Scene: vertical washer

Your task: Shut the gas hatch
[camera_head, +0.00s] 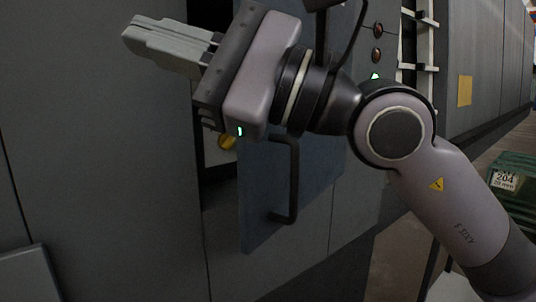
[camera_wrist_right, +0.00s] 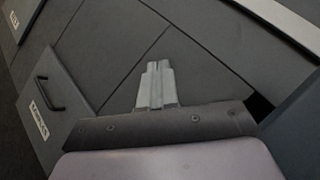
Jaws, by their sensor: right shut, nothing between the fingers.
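The gas hatch (camera_head: 265,195) is a blue-grey panel with a black bar handle (camera_head: 291,180). It stands open, swung out from the machine front, with a dark opening (camera_head: 212,165) to its left. My right gripper (camera_head: 130,35) is shut and empty. It points left, above and in front of the opening, and its body and wrist hide the upper part of the hatch. In the wrist view the shut fingers (camera_wrist_right: 155,70) lie over grey panels, and a dark blue-grey surface, probably the hatch, shows at the lower right (camera_wrist_right: 295,130). I cannot tell whether the arm touches the hatch. My left gripper is not in view.
A yellow round part (camera_head: 227,142) shows inside the opening. Red buttons (camera_head: 377,42) sit on the panel to the right. A green crate (camera_head: 515,180) is at the far right. Another panel with a handle and label (camera_wrist_right: 52,95) stands out at left in the wrist view.

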